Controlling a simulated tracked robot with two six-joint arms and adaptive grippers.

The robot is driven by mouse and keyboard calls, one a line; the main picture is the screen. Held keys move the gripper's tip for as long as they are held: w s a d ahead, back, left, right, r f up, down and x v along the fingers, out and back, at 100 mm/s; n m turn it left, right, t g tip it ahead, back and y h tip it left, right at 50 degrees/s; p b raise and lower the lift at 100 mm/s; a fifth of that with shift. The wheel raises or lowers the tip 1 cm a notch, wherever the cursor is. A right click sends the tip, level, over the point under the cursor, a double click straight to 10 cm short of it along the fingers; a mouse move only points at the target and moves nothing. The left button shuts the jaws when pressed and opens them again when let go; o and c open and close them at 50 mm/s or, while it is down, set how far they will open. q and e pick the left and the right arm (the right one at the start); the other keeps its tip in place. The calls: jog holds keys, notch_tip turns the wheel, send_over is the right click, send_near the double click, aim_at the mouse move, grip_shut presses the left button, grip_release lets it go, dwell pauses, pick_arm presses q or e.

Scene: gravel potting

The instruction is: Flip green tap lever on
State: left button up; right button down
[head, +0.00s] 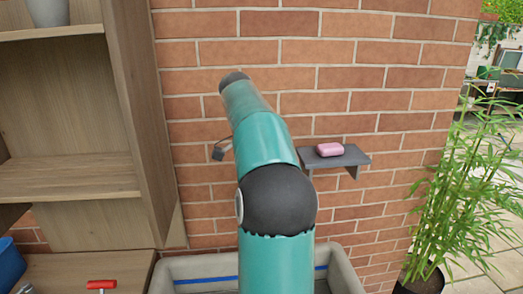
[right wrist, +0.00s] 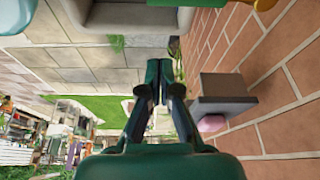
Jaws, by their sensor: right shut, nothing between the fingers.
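My right gripper (right wrist: 158,75) is in the middle of the right wrist view, with its fingers together and nothing between them. At the top edge of that view, a green bar (right wrist: 188,3) lies beside a brass-yellow part (right wrist: 264,4). They look like the tap lever and tap, but both are cut off. The gripper is apart from them. In the head view my teal right arm hides the gripper and most of the tap area. A small dark block (head: 218,153) on a thin grey piece shows left of the arm. My left gripper is not in view.
A grey trough (head: 190,268) with a blue line stands below the brick wall (head: 345,80). A dark wall shelf (head: 350,158) holds pink soap (head: 329,149), close right of the arm. A wooden cabinet (head: 140,120) is left; a potted plant (head: 455,190) is right.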

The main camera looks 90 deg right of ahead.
jog(key=p+v, duration=0.1)
jog(key=v, duration=0.6)
jog(key=shift+w+p, duration=0.35)
jog(key=shift+w, duration=0.1)
jog(key=shift+s+d, duration=0.1)
